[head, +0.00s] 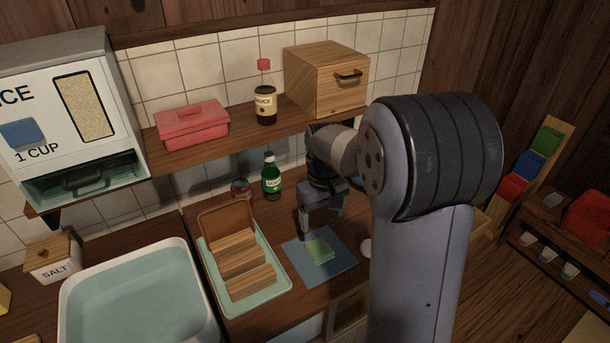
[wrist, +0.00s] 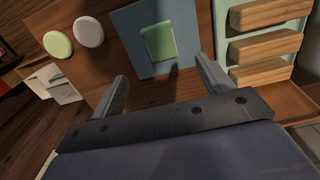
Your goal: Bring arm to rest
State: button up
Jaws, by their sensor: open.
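My gripper (head: 318,222) hangs from my arm over the counter, in front of the shelf, above the far side of a blue mat (head: 338,268). A green block or sponge (head: 320,250) lies on the mat. In the wrist view my gripper (wrist: 165,85) shows two fingers spread apart with nothing between them. The green piece (wrist: 159,42) and blue mat (wrist: 136,68) are beyond the fingertips there. My large upper arm covers the right part of the counter in the head view.
A rack of wooden slats (head: 246,265) stands left of the mat. A green bottle (head: 271,177) stands behind. The shelf (head: 205,150) holds a red box (head: 192,126), a sauce bottle (head: 265,104) and a wooden box (head: 326,80). A basin (head: 140,297) is at left.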

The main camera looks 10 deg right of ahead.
aim_at(320, 248)
notch_tip(320, 248, down, 12)
jog(key=shift+w+r+p, duration=0.1)
jog(key=shift+r+p, duration=0.2)
jog(key=shift+r, duration=1.2)
